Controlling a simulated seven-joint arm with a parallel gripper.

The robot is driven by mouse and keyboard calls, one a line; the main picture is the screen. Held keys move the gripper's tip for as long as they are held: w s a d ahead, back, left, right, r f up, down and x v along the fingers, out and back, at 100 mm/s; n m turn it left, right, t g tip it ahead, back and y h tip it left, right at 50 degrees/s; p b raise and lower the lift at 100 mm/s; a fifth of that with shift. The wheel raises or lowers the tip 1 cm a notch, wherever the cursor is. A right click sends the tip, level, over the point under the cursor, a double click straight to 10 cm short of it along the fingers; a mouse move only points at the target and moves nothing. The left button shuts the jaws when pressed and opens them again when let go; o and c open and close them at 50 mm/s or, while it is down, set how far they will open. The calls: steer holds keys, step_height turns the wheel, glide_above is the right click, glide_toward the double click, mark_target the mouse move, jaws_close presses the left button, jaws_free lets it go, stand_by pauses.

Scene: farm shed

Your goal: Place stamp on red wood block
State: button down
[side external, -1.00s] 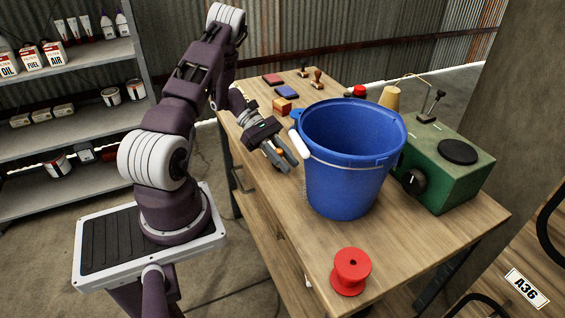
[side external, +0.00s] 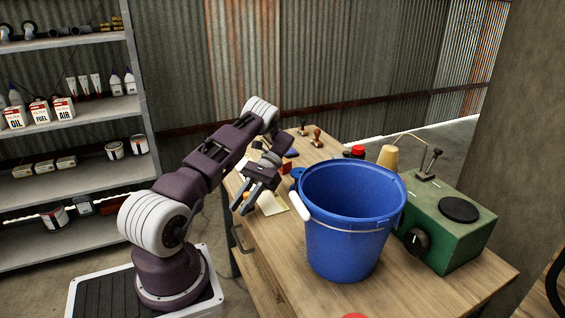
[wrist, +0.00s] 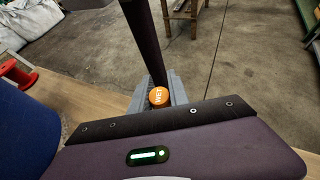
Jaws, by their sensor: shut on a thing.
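My gripper (side external: 252,197) points down and toward the camera over the left edge of the bench, left of the blue bucket. It is shut on a small orange round-topped thing (wrist: 159,97) with white lettering, seen between the fingers in the wrist view. This looks like the stamp; its lower end is hidden. A reddish block (side external: 284,167) shows partly behind my gripper, mostly covered by the arm. I cannot tell its full shape. Two stamps with brown handles stand at the back of the bench, one of them here (side external: 317,138).
A large blue bucket (side external: 348,235) stands on the bench right of my gripper. A green box (side external: 450,228) with a black dial stands right of it. A pale sheet (side external: 272,203) lies near my gripper. A red spool (wrist: 15,74) shows in the wrist view.

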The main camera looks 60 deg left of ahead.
steer(key=a+m+y, duration=0.2)
steer(key=w+a+m+g+y, duration=0.1)
steer(key=a+m+y, duration=0.3)
steer(key=a, duration=0.1)
steer(key=shift+w+a+r+g+y, duration=0.1)
steer(key=shift+w+r+g+y, duration=0.1)
steer(key=shift+g+y, duration=0.1)
steer(key=w+a+r+m+t+y, duration=0.1)
steer(key=w+a+m+y, duration=0.1)
steer(key=a+m, duration=0.1)
steer(key=w+a+r+m+t+y, duration=0.1)
steer(key=w+a+m+y, duration=0.1)
steer(key=a+m+y, duration=0.1)
steer(key=w+a+r+m+t+y, duration=0.1)
steer(key=a+m+y, duration=0.2)
steer(key=shift+w+a+r+t, duration=0.1)
steer(key=shift+w+r+t, duration=0.05)
steer(key=shift+w+t, duration=0.2)
steer(key=w+a+r+m+t+y, duration=0.25)
steer(key=w+r+m+t, duration=0.2)
steer(key=w, duration=0.35)
steer(key=w+a+r+m+t+y, duration=0.1)
steer(key=w+a+r+m+t, duration=0.3)
steer(key=w+m+t, duration=0.25)
steer(key=f, duration=0.6)
steer(key=w+f, duration=0.1)
steer(key=f, duration=0.2)
steer(key=shift+f, duration=0.2)
